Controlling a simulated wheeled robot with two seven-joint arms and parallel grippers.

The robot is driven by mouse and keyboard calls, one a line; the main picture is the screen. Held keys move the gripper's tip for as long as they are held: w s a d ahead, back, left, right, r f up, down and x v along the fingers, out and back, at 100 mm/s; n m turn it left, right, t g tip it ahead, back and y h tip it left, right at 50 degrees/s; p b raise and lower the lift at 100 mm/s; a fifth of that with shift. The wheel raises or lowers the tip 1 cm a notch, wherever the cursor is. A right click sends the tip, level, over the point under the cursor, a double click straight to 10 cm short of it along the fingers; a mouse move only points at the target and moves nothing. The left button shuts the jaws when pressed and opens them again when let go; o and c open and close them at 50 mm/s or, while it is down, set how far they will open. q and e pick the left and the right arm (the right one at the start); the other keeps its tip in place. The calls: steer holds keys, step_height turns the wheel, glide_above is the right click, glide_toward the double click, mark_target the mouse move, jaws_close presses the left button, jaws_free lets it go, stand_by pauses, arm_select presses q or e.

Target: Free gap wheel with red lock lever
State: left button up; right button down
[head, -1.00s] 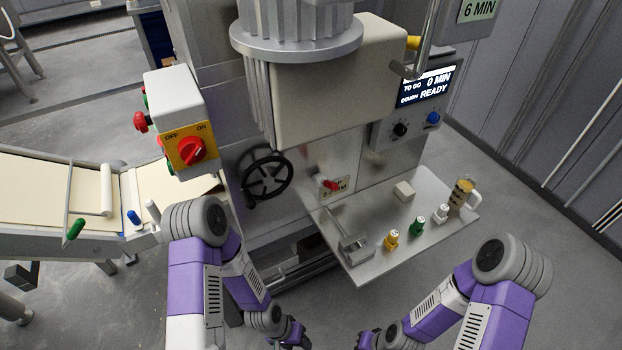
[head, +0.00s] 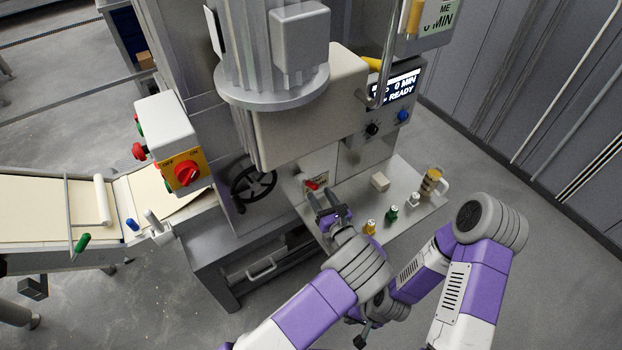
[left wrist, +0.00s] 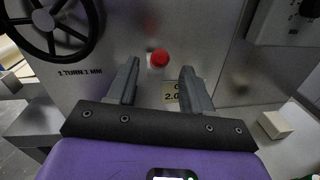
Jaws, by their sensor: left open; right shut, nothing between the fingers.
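The black gap wheel (head: 253,184) is on the machine's front, left of the red lock lever (head: 312,184). In the left wrist view the wheel (left wrist: 50,25) is at the upper left and the lever's round red end (left wrist: 159,58) faces me. My left gripper (head: 323,194) is open in front of the lever. In the wrist view the red end appears between the left fingertips (left wrist: 160,68), slightly beyond them; I cannot tell the exact distance. My right gripper (head: 362,336) is shut and empty, low at the bottom of the head view, away from the machine.
A conveyor (head: 45,205) stands at the left.

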mark_target(310, 181)
arm_select(q)
steer(key=b+x, duration=0.1)
steer(key=x, duration=0.6)
steer(key=shift+a, duration=0.1)
steer(key=shift+c, duration=0.2)
jaws_close()
